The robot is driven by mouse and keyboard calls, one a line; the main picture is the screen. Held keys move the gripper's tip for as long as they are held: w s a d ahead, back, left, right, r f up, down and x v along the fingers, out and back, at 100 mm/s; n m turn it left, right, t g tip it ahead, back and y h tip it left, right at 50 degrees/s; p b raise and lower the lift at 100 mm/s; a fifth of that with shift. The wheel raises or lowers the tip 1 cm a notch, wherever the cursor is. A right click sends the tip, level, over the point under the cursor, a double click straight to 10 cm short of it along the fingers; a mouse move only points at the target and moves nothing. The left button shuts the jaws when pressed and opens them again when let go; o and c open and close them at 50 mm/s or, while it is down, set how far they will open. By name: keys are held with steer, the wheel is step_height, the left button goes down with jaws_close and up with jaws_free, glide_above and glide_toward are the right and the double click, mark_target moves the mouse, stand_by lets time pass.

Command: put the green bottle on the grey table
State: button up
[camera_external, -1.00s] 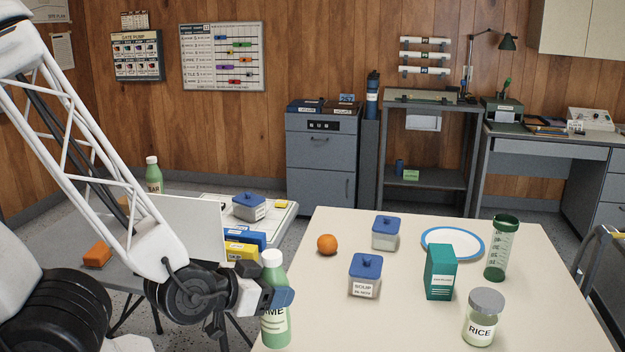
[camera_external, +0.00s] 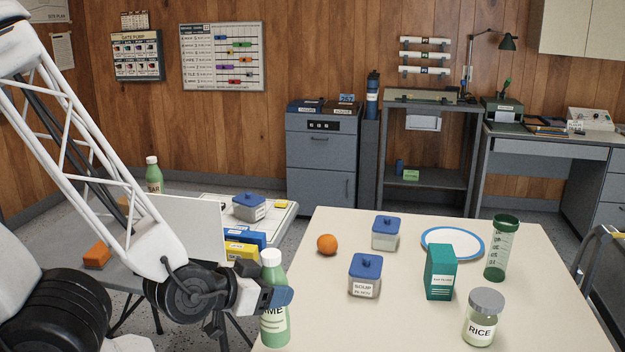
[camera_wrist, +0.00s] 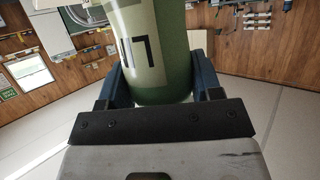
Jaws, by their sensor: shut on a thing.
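A green bottle (camera_external: 274,323) with a white cap and a pale label stands upright at the near left edge of the cream table (camera_external: 400,325). My gripper (camera_external: 283,297) is shut around it from the left. In the wrist view the green bottle (camera_wrist: 158,50) fills the space between the two dark fingers of my gripper (camera_wrist: 160,88). I cannot tell whether its base touches the table. Another green bottle (camera_external: 154,178) with a white cap stands on the grey table (camera_external: 62,245) at the left, partly behind my arm.
An orange block (camera_external: 97,255), a white panel (camera_external: 190,226), and blue and yellow boxes (camera_external: 240,250) are on the left side. The cream table also holds an orange (camera_external: 327,244), blue-lidded jars (camera_external: 365,275), a teal box (camera_external: 440,272), a plate (camera_external: 452,231), a tumbler (camera_external: 501,250) and a rice jar (camera_external: 482,318).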

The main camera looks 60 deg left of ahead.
steer(key=w+a+r+n+g+y, duration=0.1)
steer(key=w+a+r+n+y, duration=0.15)
steer(key=w+a, duration=0.55)
steer(key=w+a+r+n+g+y, duration=0.1)
steer(key=w+a+r+n+y, duration=0.15)
steer(key=w+a, duration=0.55)
steer(key=w+a+r+n+g+y, duration=0.1)
steer(key=w+a+n+g+y, duration=0.15)
steer(key=a, duration=0.85)
steer(key=w+a+n+g+y, duration=0.15)
steer(key=w+a, duration=0.25)
steer(key=a, duration=0.8)
steer(key=s+a+n+g+y, duration=0.2)
steer(key=a, duration=1)
steer(key=s+a+n+g+y, duration=0.1)
steer(key=s+a+n, duration=0.1)
steer(key=a, duration=1.1)
steer(key=s+a+n+g, duration=0.2)
steer(key=s+a, duration=0.4)
steer(key=a, duration=0.5)
steer(key=s+a+n+g, duration=0.2)
steer(key=s+a, duration=0.5)
steer(key=a, duration=0.4)
steer(key=shift+s+a+f, duration=0.2)
steer(key=shift+a+f, duration=0.1)
steer(key=shift+f, duration=0.1)
step_height(320, 180, down, 6)
steer(key=shift+f, duration=0.25)
